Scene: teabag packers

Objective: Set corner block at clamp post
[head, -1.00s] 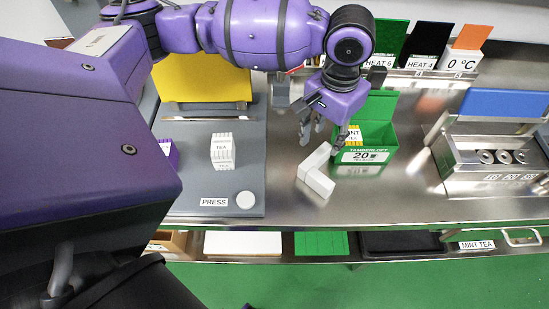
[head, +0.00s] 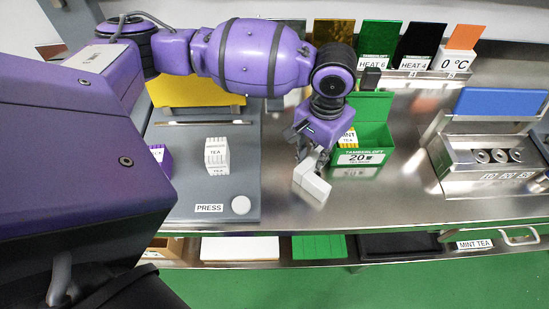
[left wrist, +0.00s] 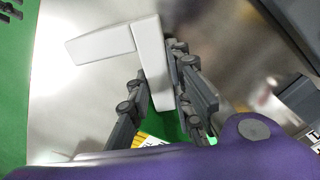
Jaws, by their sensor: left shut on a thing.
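The corner block (head: 312,185) is a white L-shaped piece at the front of the steel counter, just left of the green tea box. My left gripper (head: 308,165) reaches down over it and is shut on it. In the left wrist view one arm of the corner block (left wrist: 150,58) lies between the two fingers of my left gripper (left wrist: 158,70), and the other arm sticks out to the left. I cannot tell whether the block still touches the counter. I cannot make out the clamp post with certainty. My right gripper is not in view.
The open green tea box (head: 367,168) stands close on the right of the gripper. A grey press plate (head: 200,200) with a white tea stack (head: 216,155) lies left. A steel tray with a blue panel (head: 502,102) stands right. Bare counter (head: 405,200) lies between box and tray.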

